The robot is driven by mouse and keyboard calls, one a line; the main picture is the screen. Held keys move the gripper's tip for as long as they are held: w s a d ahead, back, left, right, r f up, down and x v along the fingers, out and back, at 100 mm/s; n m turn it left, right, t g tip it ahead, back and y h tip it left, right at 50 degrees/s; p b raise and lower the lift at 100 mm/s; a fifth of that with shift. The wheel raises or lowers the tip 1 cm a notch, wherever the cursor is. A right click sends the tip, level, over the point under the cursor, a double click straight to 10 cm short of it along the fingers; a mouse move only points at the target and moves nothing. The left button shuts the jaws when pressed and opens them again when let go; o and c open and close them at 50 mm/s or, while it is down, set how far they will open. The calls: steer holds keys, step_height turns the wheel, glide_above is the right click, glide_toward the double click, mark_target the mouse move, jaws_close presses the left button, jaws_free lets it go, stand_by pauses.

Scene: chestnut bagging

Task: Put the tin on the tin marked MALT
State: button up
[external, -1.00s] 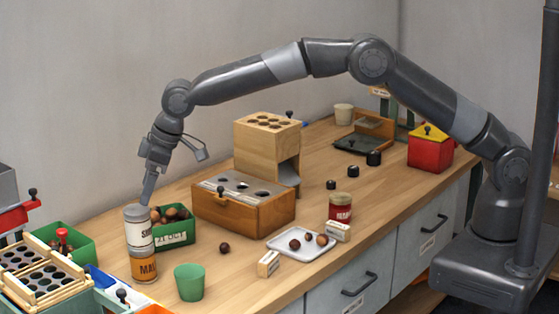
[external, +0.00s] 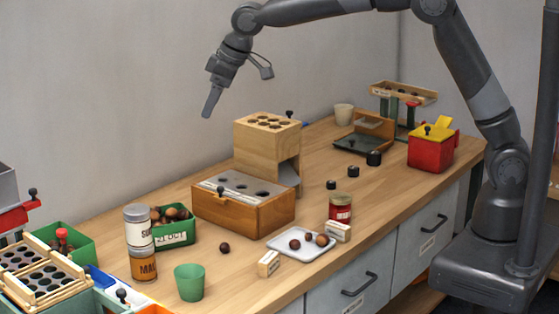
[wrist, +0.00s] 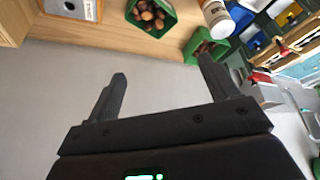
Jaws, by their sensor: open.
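A white-labelled tin (external: 138,227) with a grey lid stands upright on top of the orange-labelled tin marked MAL, its last letter hidden (external: 144,265), at the front left of the bench. The upper tin looks slightly offset to the left of the lower one. My gripper (external: 207,115) is open and empty, high above the bench and well clear of the stack. In the wrist view its two fingers (wrist: 160,85) stand wide apart with nothing between them. The stacked tins (wrist: 217,18) show at the top of that view.
A green bin of chestnuts (external: 175,238) stands right beside the tins, with a green cup (external: 189,283) in front. A wooden box with holes (external: 243,213), a white tray (external: 285,248) and a red tin (external: 340,208) lie further right. The air around my gripper is free.

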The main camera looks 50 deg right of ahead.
steer(key=s+d+r+m+h, duration=0.15)
steer(key=s+d+r, duration=0.25)
steer(key=s+d, duration=0.6)
steer(key=s+d+r+m, duration=0.2)
steer(key=s+d+r, duration=0.3)
steer(key=d, duration=0.9)
steer(key=s+d+f+m, duration=0.1)
steer(key=s+d+f, duration=0.1)
steer(key=s, duration=0.4)
steer(key=s+d+f+m+t, duration=0.1)
steer(key=s+d+f, duration=0.2)
steer(key=s+d, duration=0.2)
steer(key=s+d+f+m, duration=0.1)
steer(key=s+d+f, duration=0.2)
steer(key=s, duration=0.6)
steer(key=shift+s+d+f+h, duration=0.2)
steer(key=shift+d+h, duration=0.25)
steer(key=shift+d, duration=0.3)
steer(key=shift+r, duration=0.1)
